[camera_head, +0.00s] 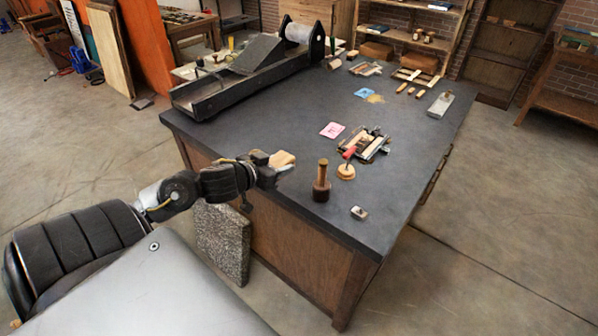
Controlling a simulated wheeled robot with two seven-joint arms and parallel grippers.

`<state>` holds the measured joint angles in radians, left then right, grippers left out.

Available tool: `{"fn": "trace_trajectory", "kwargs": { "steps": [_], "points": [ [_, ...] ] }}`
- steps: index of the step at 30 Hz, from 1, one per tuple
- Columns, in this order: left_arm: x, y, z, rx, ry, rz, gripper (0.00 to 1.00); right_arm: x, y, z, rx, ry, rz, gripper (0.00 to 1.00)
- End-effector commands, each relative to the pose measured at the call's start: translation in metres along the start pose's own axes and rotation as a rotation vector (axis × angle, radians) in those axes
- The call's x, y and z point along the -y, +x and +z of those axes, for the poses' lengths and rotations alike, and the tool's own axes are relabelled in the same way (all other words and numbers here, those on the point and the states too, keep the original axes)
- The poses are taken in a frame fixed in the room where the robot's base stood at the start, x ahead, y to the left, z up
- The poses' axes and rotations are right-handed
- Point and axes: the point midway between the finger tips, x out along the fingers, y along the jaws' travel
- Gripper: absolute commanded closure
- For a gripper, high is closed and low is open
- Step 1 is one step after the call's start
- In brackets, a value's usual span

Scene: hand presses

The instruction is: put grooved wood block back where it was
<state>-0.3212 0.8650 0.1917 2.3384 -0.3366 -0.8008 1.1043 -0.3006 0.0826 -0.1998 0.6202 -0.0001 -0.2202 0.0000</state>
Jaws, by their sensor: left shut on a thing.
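The grooved wood block (283,159) is a small light-tan piece at the front left edge of the dark table. My left gripper (270,168) is shut on it, with the arm coming in from the left. The gripper hides part of the block, and I cannot tell whether the block touches the tabletop. The groove is too small to make out. My right gripper is not in view.
The dark-topped table (260,120) holds a long press (245,70) at back left. A wooden mallet (321,182), a red-handled round tool (346,166), a metal-and-wood fixture (371,146) and a small metal block (359,213) stand right of my gripper. A pink note (332,130) lies behind.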

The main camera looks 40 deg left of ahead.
Motion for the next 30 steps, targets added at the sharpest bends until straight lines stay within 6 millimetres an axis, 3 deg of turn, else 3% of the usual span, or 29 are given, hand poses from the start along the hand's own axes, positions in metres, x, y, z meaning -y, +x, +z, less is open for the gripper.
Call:
{"fn": "trace_trajectory", "kwargs": {
  "steps": [10, 15, 21, 30],
  "points": [
    [0.019, 0.090, 0.000, -0.001, -0.004, -0.004, 0.80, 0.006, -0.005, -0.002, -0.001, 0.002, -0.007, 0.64],
    [0.025, 0.127, 0.022, 0.002, -0.005, -0.003, 0.80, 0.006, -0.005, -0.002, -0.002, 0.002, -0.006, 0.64],
    [0.028, 0.148, 0.034, 0.000, -0.001, -0.001, 0.80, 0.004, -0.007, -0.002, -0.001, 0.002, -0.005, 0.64],
    [0.030, 0.159, 0.044, 0.003, -0.002, -0.002, 0.80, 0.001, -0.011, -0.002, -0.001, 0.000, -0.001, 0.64]
  ]
}}
